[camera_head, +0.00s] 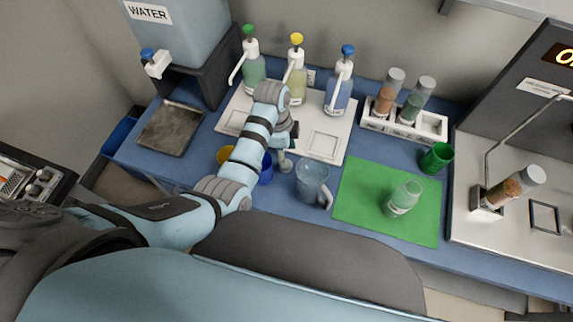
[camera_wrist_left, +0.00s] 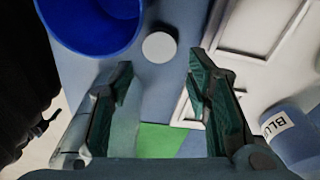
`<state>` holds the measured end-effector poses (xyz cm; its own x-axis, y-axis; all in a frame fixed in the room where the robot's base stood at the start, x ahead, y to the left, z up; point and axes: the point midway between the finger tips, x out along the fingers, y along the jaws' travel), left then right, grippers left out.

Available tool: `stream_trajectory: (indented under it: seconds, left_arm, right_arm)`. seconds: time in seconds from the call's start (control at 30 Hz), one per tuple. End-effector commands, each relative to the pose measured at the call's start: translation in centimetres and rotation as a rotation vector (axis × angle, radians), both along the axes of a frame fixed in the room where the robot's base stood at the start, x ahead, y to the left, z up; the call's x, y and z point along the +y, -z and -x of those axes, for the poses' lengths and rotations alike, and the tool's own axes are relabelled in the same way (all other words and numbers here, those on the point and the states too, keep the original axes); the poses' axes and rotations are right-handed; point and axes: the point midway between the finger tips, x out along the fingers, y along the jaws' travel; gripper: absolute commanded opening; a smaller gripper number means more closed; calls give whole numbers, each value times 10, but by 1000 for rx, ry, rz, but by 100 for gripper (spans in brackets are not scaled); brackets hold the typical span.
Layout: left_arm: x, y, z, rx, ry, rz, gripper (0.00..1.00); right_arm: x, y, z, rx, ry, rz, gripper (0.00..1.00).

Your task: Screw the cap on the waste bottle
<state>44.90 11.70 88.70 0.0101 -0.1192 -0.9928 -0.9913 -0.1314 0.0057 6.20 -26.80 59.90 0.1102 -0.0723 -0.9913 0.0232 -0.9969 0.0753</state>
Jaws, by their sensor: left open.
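A clear, green-tinted bottle (camera_head: 403,198), apparently the waste bottle, stands on the green mat (camera_head: 360,212); no grey cap shows on its top. In the left wrist view a round pale cap (camera_wrist_left: 159,47) lies on the blue bench beside the blue cup (camera_wrist_left: 95,22). My left gripper (camera_head: 286,160) is left of the mat, between the white tray and the clear jug. In its wrist view the two fingers (camera_wrist_left: 158,78) are apart with nothing between them, and the cap lies just beyond the fingertips. In the head view I cannot make out the cap. My right gripper is not in view.
The clear jug (camera_head: 312,180) stands close right of my left gripper. The blue cup (camera_head: 265,172) and yellow cup (camera_head: 226,154) are by my forearm. Pump bottles stand on the white tray (camera_head: 232,120) behind. A white rack (camera_head: 436,130) and green cup (camera_head: 437,157) stand beyond the mat.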

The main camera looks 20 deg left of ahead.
Motion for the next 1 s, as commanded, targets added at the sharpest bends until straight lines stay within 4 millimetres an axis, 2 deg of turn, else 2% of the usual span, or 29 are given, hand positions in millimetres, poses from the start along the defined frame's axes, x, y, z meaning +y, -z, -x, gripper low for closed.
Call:
stream_trajectory:
  seconds: [0.1,0.37,0.47,0.7,0.8,1.0]
  left_arm:
    - [0,6,0,-1,-1,0,45]
    - [0,6,0,-1,-1,0,45]
    - [1,14,-1,1,0,-1,45]
    - [1,53,-3,1,0,0,45]
    - [1,58,-3,-1,-1,0,45]
    - [0,58,-3,-1,-1,0,45]
  right_arm:
    - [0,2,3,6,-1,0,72]
    - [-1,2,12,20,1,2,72]
    - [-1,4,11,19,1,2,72]
    - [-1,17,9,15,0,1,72]
    - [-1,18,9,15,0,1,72]
    - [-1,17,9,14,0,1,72]
